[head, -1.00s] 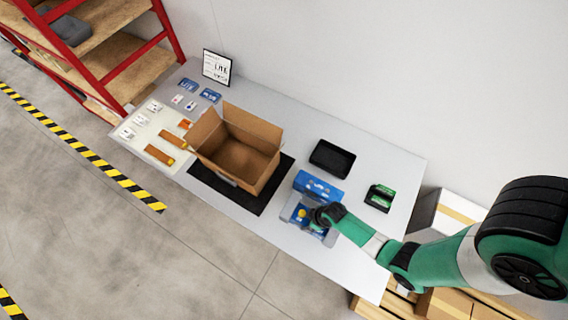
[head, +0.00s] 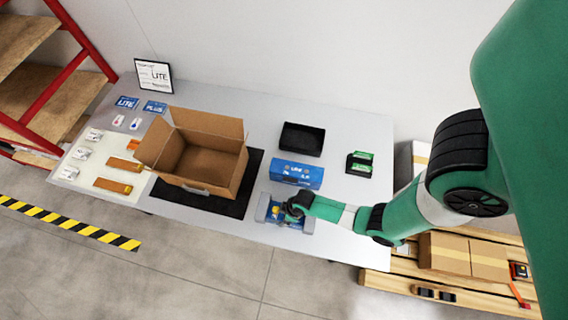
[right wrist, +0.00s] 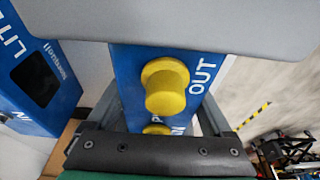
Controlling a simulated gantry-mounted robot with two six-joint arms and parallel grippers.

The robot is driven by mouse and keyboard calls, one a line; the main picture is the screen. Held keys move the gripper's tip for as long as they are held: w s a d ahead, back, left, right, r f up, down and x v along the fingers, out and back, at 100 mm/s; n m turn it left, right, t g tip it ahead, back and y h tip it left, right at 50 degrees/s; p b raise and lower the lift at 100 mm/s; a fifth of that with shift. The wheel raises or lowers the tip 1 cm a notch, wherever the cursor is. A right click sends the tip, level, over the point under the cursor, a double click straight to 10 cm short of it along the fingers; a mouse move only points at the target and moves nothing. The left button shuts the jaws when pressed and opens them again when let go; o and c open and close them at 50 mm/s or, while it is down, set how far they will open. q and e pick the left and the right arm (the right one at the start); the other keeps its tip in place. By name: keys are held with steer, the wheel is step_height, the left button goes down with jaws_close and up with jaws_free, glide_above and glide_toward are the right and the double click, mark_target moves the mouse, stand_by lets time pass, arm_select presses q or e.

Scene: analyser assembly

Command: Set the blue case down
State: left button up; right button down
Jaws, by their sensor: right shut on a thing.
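The blue case (head: 277,211), with grey sides and yellow knobs, is at the table's front edge, in front of a second blue box marked LITE (head: 297,173). My right gripper (head: 293,209) is shut on it. In the right wrist view its blue face (right wrist: 128,75) shows two yellow knobs and the word OUT, between grey bars. The second blue box (right wrist: 42,75) stands to the left there, with a dark window. The underside of the held case is hidden, so I cannot tell whether it touches the table. My left gripper is not in view.
An open cardboard box (head: 200,155) stands on a black mat (head: 245,203) to the left. A black tray (head: 302,139) and a green-and-black item (head: 360,163) lie behind. Cards and orange parts (head: 113,186) lie at the far left.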

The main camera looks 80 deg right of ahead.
steer(key=shift+f, duration=0.1)
jaws_free()
steer(key=p+v, duration=0.9)
steer(key=v, duration=0.2)
steer(key=shift+w+d, duration=0.1)
steer(key=shift+w, duration=0.05)
steer(key=shift+s+r+p, duration=0.25)
steer(key=shift+r+p, duration=0.4)
